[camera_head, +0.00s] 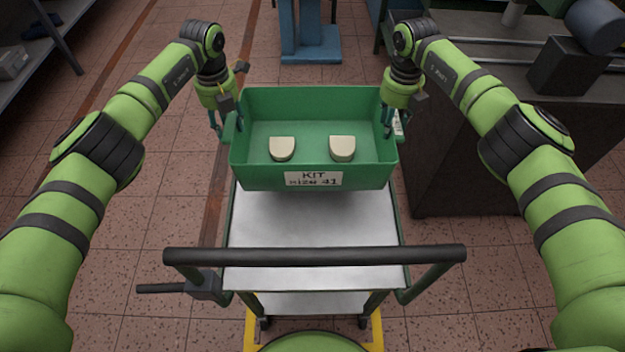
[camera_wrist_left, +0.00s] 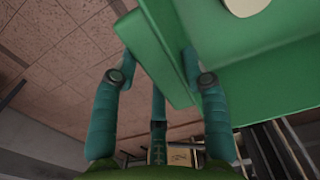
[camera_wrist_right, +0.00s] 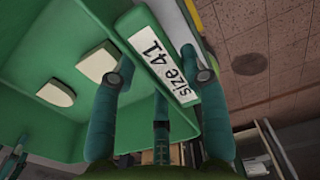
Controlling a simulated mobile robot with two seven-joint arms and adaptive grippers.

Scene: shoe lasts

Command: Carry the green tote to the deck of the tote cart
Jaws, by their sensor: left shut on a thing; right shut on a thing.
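The green tote (camera_head: 312,105) is in the middle of the head view, with a label reading "KIT size 41" on its near wall. Two cream shoe-last pieces (camera_head: 282,149) (camera_head: 342,148) lie in it. My left gripper (camera_head: 228,128) is shut on the tote's left side, and its fingers (camera_wrist_left: 158,85) straddle the rim in the left wrist view. My right gripper (camera_head: 391,124) is shut on the right side, by a "size 41" label (camera_wrist_right: 166,62). The tote appears over the far part of the tote cart's pale deck (camera_head: 310,243); whether it touches the deck is unclear.
The cart's dark push bar (camera_head: 315,254) crosses its near end, above a lower shelf (camera_head: 312,303). A dark bench (camera_head: 465,125) with machinery stands close on the right. A blue stand (camera_head: 309,38) is behind the tote. A shelf (camera_head: 40,45) is at far left. Tiled floor is open at left.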

